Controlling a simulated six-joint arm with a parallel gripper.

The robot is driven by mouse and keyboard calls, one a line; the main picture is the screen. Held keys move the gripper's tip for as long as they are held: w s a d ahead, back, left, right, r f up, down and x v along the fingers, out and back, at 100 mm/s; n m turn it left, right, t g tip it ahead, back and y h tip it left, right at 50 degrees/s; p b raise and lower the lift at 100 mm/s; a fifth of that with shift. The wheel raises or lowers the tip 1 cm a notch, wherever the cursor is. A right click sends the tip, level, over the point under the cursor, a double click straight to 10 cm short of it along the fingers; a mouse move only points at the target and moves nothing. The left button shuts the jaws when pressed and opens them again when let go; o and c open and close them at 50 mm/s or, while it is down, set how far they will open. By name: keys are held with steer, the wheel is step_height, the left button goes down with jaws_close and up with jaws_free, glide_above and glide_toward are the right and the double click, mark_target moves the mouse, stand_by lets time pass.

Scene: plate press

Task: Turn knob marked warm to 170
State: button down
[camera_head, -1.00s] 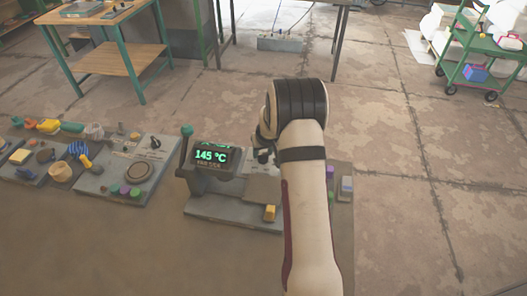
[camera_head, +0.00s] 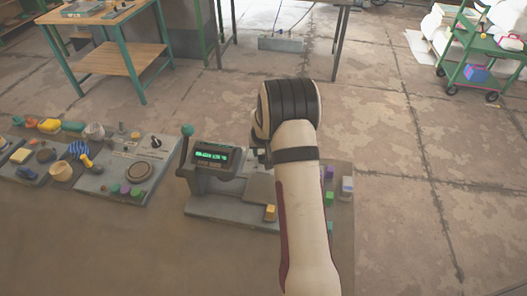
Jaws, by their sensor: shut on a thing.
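The plate press (camera_head: 205,205) stands on the table with a green-tipped lever (camera_head: 187,132) at its left. Its display (camera_head: 211,154) shows a line of small green text, too small to read. My gripper (camera_head: 262,156) is at the right side of the press head, just right of the display. It is shut on a knob there. My wrist and arm cover most of the knob, so its mark cannot be read.
Small purple, green and white blocks lie right of my arm. Left of the press stands a grey board (camera_head: 128,170) with a round plate and coloured knobs. The table front is clear.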

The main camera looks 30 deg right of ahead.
steer(key=shift+c, duration=2)
jaws_free()
steer(key=v, duration=1.5)
steer(key=shift+r, duration=0.4)
